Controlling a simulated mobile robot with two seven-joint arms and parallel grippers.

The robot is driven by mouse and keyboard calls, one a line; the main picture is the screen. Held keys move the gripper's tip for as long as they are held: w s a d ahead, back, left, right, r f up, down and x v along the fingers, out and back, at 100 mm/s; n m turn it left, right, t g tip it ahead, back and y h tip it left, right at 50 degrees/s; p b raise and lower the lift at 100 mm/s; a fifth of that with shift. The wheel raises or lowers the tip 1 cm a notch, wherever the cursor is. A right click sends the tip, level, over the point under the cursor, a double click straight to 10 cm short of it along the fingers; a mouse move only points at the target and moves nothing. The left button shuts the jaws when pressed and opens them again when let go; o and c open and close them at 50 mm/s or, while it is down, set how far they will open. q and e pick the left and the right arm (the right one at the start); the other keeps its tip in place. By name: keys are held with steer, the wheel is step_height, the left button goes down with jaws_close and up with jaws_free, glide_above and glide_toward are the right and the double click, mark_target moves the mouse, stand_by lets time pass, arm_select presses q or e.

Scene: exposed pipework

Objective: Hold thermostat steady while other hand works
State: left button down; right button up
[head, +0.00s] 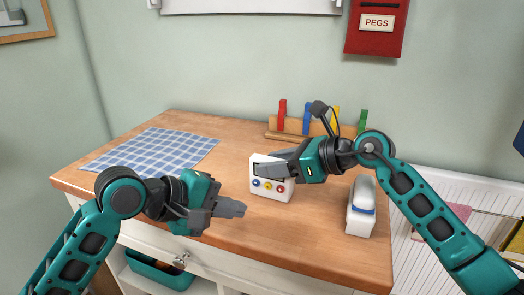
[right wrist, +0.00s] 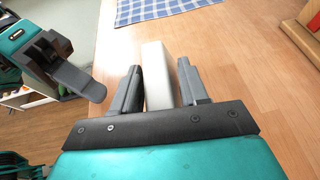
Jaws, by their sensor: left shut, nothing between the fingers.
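The thermostat (head: 272,190), a white box with a dark screen and a row of blue, yellow and red buttons, stands upright on the wooden worktop. My right gripper (head: 268,168) is at its upper part, one finger across the screen. In the right wrist view, the fingers of my right gripper (right wrist: 160,85) lie on either side of the white thermostat (right wrist: 158,72); whether they press on it is unclear. My left gripper (head: 232,208) is shut and empty, left of the thermostat and apart from it. It also shows in the right wrist view (right wrist: 95,92).
A blue checked cloth (head: 150,150) lies at the worktop's (head: 310,240) back left. A rack (head: 290,136) with coloured pegs stands behind the thermostat. A white object with a blue band (head: 361,208) stands at the right. A red PEGS box (head: 376,25) hangs on the wall.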

steer(key=o, duration=0.4)
steer(key=shift+r, duration=0.2)
steer(key=shift+c, duration=0.2)
